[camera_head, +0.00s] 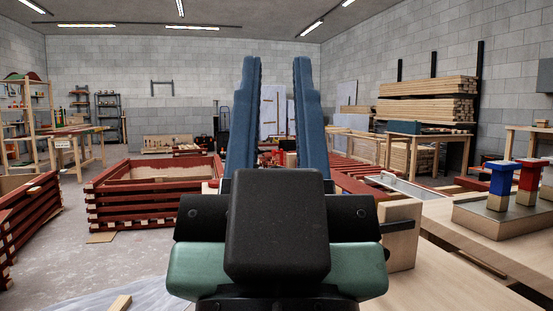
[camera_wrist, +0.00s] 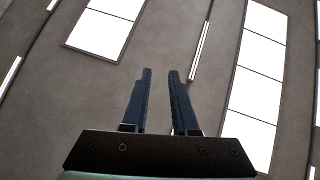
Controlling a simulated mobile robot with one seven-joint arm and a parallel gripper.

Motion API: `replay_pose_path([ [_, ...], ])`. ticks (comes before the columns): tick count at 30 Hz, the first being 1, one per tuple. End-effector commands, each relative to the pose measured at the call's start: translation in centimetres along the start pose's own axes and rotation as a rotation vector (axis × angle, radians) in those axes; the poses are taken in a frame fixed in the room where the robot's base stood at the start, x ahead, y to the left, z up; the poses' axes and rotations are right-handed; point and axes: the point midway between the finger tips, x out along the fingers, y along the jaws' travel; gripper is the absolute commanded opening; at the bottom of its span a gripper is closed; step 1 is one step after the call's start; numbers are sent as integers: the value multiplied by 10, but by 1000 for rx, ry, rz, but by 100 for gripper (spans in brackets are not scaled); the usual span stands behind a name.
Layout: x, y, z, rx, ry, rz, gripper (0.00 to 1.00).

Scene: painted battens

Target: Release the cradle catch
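My gripper (camera_head: 275,62) stands upright in the middle of the head view, close to the camera. Its two long blue fingers point up with a clear gap between them, and nothing is held. In the wrist view my gripper (camera_wrist: 160,72) also shows its fingers apart and empty, against the ceiling and its lights. I cannot make out a cradle or a catch in either view. My gripper and wrist hide the middle of the head view.
A wooden bench (camera_head: 455,290) is at the lower right. A board (camera_head: 500,216) on it carries a blue-topped post (camera_head: 503,180) and a red-topped post (camera_head: 529,178). Stacked red battens (camera_head: 140,205) stand left. Timber racks (camera_head: 425,105) stand at the back right. Grey floor is open at left.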

Motion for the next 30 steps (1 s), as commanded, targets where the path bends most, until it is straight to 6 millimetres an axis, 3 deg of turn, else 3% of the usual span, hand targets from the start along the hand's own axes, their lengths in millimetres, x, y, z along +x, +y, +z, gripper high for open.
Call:
replay_pose_path([
  [1,5,0,-4,0,0,0,16],
  [4,16,0,-15,0,0,0,0],
  [11,63,0,-60,0,0,0,0],
  [30,225,0,-213,1,0,-1,0],
])
